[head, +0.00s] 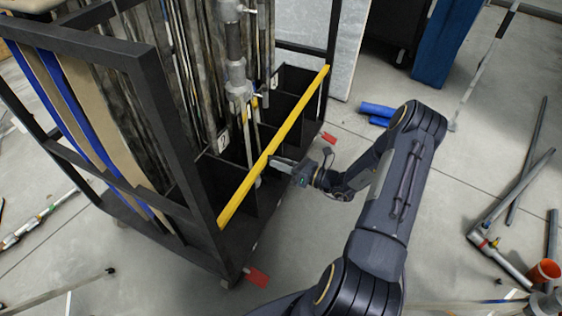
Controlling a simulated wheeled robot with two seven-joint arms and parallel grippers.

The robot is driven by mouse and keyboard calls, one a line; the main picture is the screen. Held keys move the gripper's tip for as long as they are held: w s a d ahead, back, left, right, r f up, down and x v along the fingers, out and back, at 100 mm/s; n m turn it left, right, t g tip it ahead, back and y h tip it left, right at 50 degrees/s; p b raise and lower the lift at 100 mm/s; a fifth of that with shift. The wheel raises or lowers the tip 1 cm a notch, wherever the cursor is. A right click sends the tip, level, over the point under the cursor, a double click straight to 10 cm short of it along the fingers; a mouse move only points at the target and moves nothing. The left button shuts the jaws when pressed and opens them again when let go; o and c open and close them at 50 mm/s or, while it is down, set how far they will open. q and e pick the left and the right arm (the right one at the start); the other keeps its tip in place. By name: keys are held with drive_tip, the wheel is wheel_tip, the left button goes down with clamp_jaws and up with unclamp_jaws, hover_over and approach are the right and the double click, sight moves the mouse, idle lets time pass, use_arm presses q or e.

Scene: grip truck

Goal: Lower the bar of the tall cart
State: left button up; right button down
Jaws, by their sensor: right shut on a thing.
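The tall cart (159,103) is a black metal frame at the left and middle, holding long poles and flat boards upright. Its bar (306,104) is yellow and runs slantwise across the open side, from the near post to the far post. My right gripper (274,164) is at about the middle of the bar, shut on it. The fingertips are small in the picture and partly hidden against the bar. My left gripper is not in view.
Black compartments (237,190) at the cart's bottom hold pole ends. Red tabs (256,277) stick out at its base. Blue rolls (377,110) lie on the floor behind my right arm. Dark pipes (512,192) and an orange cup (545,271) lie at the right.

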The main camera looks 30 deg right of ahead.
drive_tip(key=shift+f, duration=0.25)
drive_tip(key=c, duration=1.2)
unclamp_jaws()
drive_tip(key=shift+c, duration=0.2)
drive_tip(key=shift+s+d+r, duration=0.1)
drive_tip(key=shift+s+d, duration=0.1)
drive_tip(key=p+v, duration=0.1)
drive_tip(key=v, duration=0.6)
drive_tip(key=shift+s+d, duration=0.1)
drive_tip(key=shift+s, duration=0.05)
